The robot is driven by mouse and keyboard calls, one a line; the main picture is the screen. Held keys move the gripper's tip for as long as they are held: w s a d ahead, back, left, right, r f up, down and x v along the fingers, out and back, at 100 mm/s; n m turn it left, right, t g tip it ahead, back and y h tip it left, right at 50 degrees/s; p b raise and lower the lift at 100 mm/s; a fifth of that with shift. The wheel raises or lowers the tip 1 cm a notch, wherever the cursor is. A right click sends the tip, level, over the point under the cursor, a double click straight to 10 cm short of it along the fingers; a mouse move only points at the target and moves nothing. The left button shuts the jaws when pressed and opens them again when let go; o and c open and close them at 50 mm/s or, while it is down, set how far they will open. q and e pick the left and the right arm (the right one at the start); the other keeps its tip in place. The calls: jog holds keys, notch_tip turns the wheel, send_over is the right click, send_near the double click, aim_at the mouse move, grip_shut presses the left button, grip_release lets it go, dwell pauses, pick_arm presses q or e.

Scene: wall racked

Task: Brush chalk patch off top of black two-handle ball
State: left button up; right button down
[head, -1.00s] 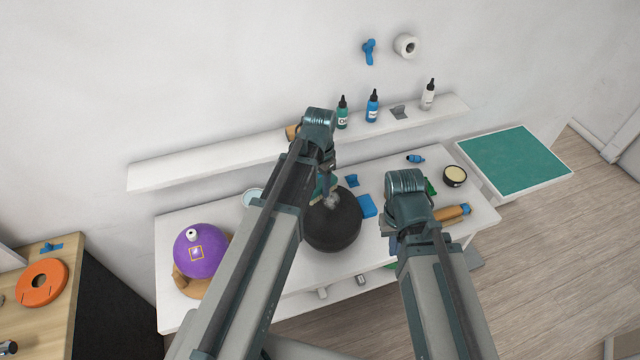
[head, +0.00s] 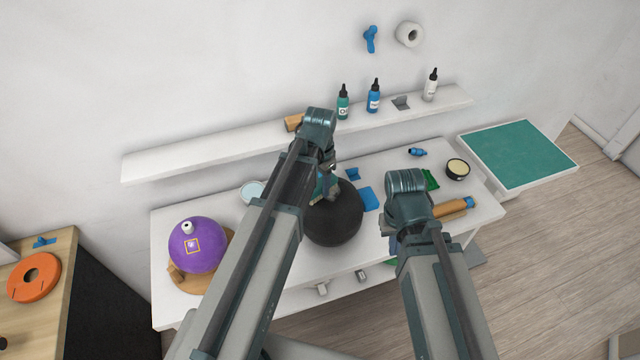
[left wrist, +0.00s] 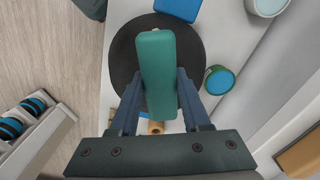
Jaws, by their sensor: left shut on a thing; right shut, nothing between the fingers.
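The black ball (head: 335,220) sits on the white table, partly behind my left arm. It also shows as a dark round in the left wrist view (left wrist: 120,55). My left gripper (head: 325,188) is over the ball's top left, shut on a green block-shaped brush (left wrist: 157,72). The brush lies across the ball in the wrist view; I cannot tell whether it touches. The ball's handles cannot be made out. My right gripper (head: 388,228) is shut and empty, right of the ball, mostly hidden by its wrist.
A purple ball (head: 197,245) stands on the table's left. A blue block (head: 369,199) is close right of the black ball. A round tin (head: 457,169) and a wooden roller (head: 450,208) lie right. A wall shelf (head: 220,148) with bottles runs behind.

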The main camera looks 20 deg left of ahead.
aim_at(333, 180)
pick_arm(q)
jog(key=shift+f+b, duration=1)
jog(key=shift+w+d, duration=0.1)
jog(key=shift+w+d+r, duration=0.1)
jog(key=shift+w+d, duration=0.35)
jog(key=shift+d, duration=0.2)
jog(key=shift+w+d, duration=0.45)
jog(key=shift+d, duration=0.35)
jog(key=shift+w+d, duration=0.55)
jog(key=shift+d, duration=0.2)
jog(key=shift+w+d, duration=0.5)
jog(key=shift+d, duration=0.2)
